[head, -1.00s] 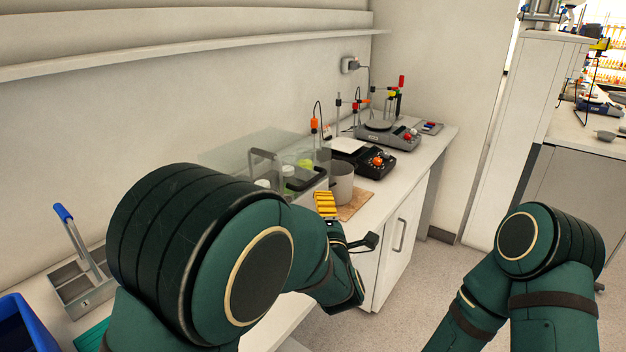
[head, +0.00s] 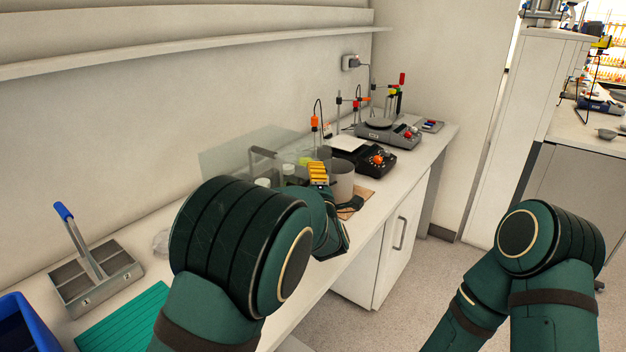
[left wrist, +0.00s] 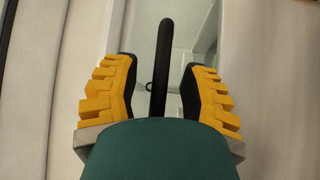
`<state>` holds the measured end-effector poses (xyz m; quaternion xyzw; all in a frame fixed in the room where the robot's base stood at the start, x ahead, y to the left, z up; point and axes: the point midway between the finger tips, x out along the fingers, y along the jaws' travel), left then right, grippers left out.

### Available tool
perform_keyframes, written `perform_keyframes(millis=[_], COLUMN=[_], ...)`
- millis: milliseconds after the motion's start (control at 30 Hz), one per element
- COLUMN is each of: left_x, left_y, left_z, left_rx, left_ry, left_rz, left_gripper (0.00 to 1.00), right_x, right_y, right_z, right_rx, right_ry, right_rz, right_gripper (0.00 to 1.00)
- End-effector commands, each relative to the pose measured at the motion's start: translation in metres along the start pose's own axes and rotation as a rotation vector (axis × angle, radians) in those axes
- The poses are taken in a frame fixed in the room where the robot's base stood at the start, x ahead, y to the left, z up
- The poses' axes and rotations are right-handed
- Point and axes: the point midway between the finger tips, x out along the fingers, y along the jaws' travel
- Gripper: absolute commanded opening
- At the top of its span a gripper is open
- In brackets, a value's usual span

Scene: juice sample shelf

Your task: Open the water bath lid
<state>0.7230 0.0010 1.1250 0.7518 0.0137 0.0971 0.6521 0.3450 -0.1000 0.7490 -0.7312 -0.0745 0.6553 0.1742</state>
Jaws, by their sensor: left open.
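The water bath (head: 262,155) stands against the wall behind my left arm, with a clear lid (head: 225,158); my arm hides much of its front. My left gripper (head: 319,173), with yellow fingers, is over the bath's right end. In the left wrist view my left gripper (left wrist: 163,75) is open, one finger on each side of a black bar-shaped handle (left wrist: 165,40). The handle runs between the fingers with visible gaps on both sides. Clear panels show behind it. My right gripper is outside the frames; only its arm shows.
A grey pot (head: 343,182) stands close to the right of my left gripper. A black device (head: 375,162) and a grey stirrer (head: 385,133) stand farther along the bench. A metal tray with a blue-handled tool (head: 95,283) and a green mat (head: 125,318) lie at left.

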Motion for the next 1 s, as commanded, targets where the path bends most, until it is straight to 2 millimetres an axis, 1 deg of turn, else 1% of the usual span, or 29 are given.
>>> perform_keyframes(millis=[33, 67, 100, 133, 467, 667, 833, 1000], left_x=[0.000, 0.000, 0.000, 0.000, 0.000, 0.002, 0.009, 0.023], left_y=[0.000, 0.000, 0.000, 0.000, 0.000, 0.009, 0.030, 0.062], left_z=[0.000, 0.000, 0.000, 0.000, 0.000, -0.003, -0.011, -0.025], left_rx=[0.000, 0.000, 0.000, 0.000, -0.001, -0.019, -0.072, -0.159], left_ry=[0.000, 0.000, 0.000, 0.000, 0.001, 0.001, 0.003, 0.004], left_rz=[0.000, 0.000, 0.000, 0.000, 0.000, -0.016, -0.065, -0.151], left_gripper=[0.32, 0.22, 0.08, 0.00, 0.00, 0.00, 0.00, 0.00], right_x=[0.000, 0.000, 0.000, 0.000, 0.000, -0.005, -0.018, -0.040], right_y=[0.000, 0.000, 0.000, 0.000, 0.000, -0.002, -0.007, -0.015], right_z=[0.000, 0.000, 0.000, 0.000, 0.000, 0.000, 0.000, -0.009], right_rx=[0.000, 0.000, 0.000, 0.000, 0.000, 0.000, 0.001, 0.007], right_ry=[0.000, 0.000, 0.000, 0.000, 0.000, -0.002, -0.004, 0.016], right_rz=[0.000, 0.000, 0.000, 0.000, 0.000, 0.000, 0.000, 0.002], right_gripper=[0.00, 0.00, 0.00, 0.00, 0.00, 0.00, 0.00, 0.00])
